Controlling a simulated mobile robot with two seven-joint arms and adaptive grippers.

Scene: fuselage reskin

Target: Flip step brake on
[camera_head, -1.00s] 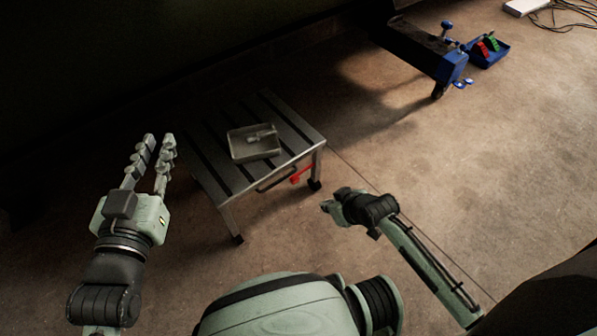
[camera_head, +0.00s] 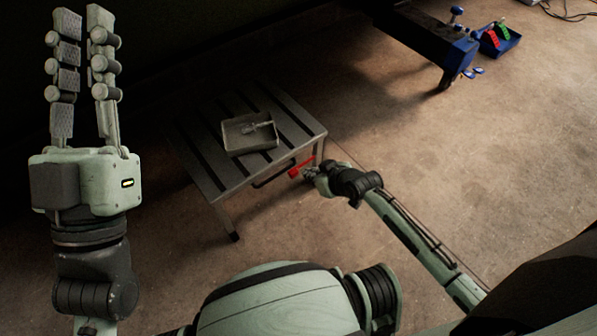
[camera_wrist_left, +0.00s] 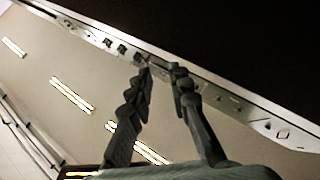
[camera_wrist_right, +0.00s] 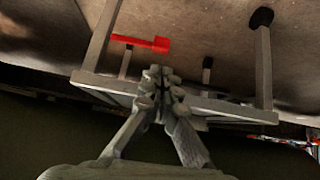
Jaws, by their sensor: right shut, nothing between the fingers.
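The step is a slatted grey metal platform (camera_head: 215,172) on legs. Its red brake lever (camera_head: 298,170) sticks out low at the right front side; in the right wrist view the lever (camera_wrist_right: 150,43) lies roughly level beside a leg. My right gripper (camera_head: 311,173) is right beside the lever's end in the head view, partly hidden by its own wrist. In the right wrist view the right gripper (camera_wrist_right: 157,76) has its fingers together, empty, with a gap to the lever in the picture; contact cannot be told. My left gripper (camera_head: 82,20) is raised at the far left, fingers apart and empty.
A grey tray (camera_head: 240,150) with a small metal item lies on the step. A blue-ended trestle (camera_head: 455,52) and a blue bin (camera_head: 505,42) with red and green tools stand at the back right. A long riveted panel (camera_wrist_left: 110,45) shows in the left wrist view.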

